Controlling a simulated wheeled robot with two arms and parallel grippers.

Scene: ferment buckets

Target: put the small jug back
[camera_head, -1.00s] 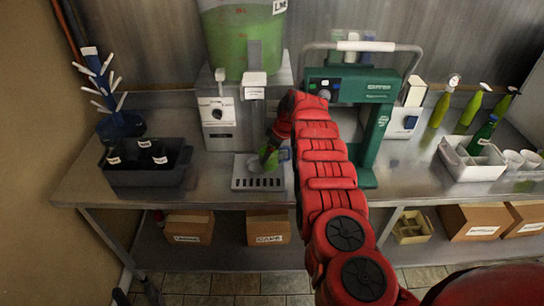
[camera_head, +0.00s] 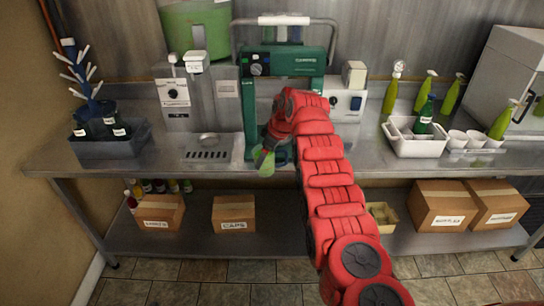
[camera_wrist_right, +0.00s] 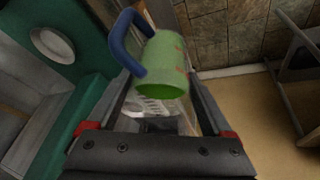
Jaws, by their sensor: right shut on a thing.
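The small jug (camera_wrist_right: 165,68) is green with a blue handle in the right wrist view. My right gripper (camera_wrist_right: 158,95) is shut on it. In the head view the jug (camera_head: 266,163) hangs from my right gripper (camera_head: 268,145), in front of the base of the green machine, to the right of the drip tray. The gripper's fingers are mostly hidden behind my red arm and the jug in that view. The drip tray (camera_head: 208,154) is a slotted metal plate below the filler with the green tank (camera_head: 196,28). My left gripper is not in view.
A dark bin (camera_head: 108,147) with bottles stands at the left of the steel bench. A white crate (camera_head: 415,146) with a green bottle, white cups (camera_head: 466,138) and spray bottles stand at the right.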

